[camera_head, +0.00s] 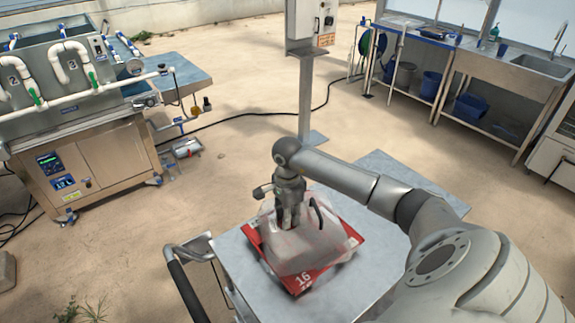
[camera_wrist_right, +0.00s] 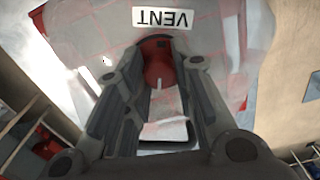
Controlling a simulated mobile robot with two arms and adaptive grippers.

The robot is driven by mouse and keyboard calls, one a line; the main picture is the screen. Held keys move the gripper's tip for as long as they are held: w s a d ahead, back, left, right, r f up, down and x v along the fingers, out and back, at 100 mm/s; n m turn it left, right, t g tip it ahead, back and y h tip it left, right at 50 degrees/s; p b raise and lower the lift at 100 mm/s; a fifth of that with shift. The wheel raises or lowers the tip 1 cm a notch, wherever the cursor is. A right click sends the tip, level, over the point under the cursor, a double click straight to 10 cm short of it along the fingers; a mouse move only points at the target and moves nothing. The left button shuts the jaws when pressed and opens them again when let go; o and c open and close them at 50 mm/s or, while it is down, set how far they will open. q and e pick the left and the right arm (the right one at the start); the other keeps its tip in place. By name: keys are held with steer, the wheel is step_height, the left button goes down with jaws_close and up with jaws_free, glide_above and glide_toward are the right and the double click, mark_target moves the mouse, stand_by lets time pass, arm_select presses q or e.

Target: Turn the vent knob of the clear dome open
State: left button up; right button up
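The clear dome (camera_head: 310,256) sits over a red tray (camera_head: 296,283) marked 16 on a grey cart top. My right gripper (camera_head: 287,224) points down at the dome's top. In the right wrist view, the red vent knob (camera_wrist_right: 158,62) with a short white line shows between my right fingertips (camera_wrist_right: 158,75). A VENT label (camera_wrist_right: 166,17), upside down in the picture, lies just beyond it. The fingers are spread to either side of the knob; I cannot tell whether they touch it. The fingers partly hide the knob's sides. My left gripper is not in view.
The cart top (camera_head: 346,285) has bare metal around the tray, with a black handle (camera_head: 188,291) at its left. A post (camera_head: 306,95) stands behind. A steel machine (camera_head: 95,160) is at left, sink benches (camera_head: 515,72) at back right. Open floor lies between.

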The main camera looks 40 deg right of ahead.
jaws_close()
steer(key=m+b, duration=0.2)
steer(key=m, duration=0.1)
steer(key=shift+f+b, duration=0.15)
steer(key=shift+b, duration=0.15)
steer(key=m+b, duration=0.2)
steer(key=m, duration=0.3)
steer(key=m+b, duration=0.2)
steer(key=m, duration=0.3)
steer(key=shift+m+b, duration=0.6)
steer(key=shift+m, duration=1.8)
steer(key=shift+r, duration=0.2)
